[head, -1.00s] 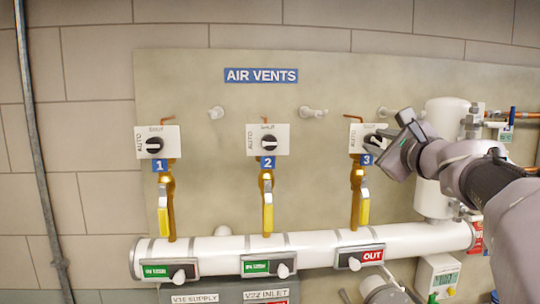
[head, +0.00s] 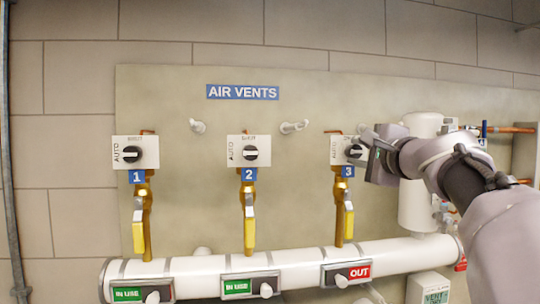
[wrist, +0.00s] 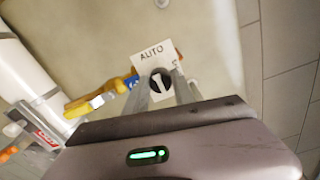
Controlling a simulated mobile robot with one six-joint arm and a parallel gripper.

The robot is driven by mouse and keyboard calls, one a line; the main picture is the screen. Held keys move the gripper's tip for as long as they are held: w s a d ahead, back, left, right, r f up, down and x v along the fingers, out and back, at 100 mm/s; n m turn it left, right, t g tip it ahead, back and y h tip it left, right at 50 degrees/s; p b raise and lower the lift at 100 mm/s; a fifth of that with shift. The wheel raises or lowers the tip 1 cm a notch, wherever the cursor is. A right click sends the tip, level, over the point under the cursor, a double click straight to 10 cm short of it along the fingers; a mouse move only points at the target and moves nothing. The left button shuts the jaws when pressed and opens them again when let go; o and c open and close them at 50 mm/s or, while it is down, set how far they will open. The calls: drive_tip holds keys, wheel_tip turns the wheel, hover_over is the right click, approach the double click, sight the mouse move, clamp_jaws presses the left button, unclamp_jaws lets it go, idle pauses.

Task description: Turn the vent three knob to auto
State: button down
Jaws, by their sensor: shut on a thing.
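The vent three knob (head: 354,151) is a round black knob on a white plate above the blue "3" label (head: 344,171). In the wrist view the knob (wrist: 160,84) shows a pale pointer bar, with the word AUTO (wrist: 151,53) on the plate (wrist: 165,62) beside it. My gripper (head: 362,151) is at the knob from the right and covers part of the plate in the head view. In the wrist view my gripper (wrist: 162,88) has a finger on each side of the knob, shut on it. The exact pointer setting is hard to tell.
Knobs one (head: 131,154) and two (head: 250,153) are on matching plates to the left. Yellow-handled valves (head: 249,232) hang below, above a white pipe (head: 205,268). A white cylinder (head: 416,205) stands behind my arm.

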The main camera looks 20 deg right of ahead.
drive_tip(key=shift+r, duration=0.1)
drive_tip(key=c, duration=1.4)
unclamp_jaws()
drive_tip(key=o, duration=0.3)
drive_tip(key=shift+w+d, duration=0.1)
drive_tip(key=shift+o, duration=0.2)
